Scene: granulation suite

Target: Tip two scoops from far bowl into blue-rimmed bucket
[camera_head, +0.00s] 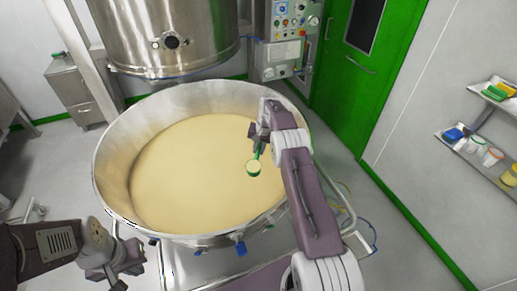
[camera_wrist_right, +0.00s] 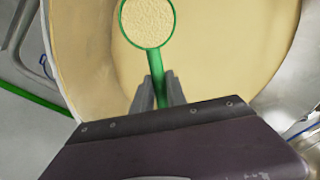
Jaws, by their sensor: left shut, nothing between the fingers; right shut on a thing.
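A large steel bowl (camera_head: 107,187) holds pale yellow powder (camera_head: 180,165) across its width. My right gripper (camera_head: 260,145) is over the right part of the bowl, shut on the handle of a green scoop (camera_head: 254,168). In the right wrist view the scoop (camera_wrist_right: 148,22) is full of pale granules, and the handle runs between the fingers of my right gripper (camera_wrist_right: 160,90). My left gripper (camera_head: 122,275) is at the lower left, outside the bowl, shut and empty. I see no blue-rimmed bucket in either view.
A steel vessel (camera_head: 165,35) stands behind the bowl. A control panel (camera_head: 288,40) and a green door (camera_head: 350,60) are at the back. Wall shelves (camera_head: 485,155) with several small containers are on the right. Open floor lies left of the bowl.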

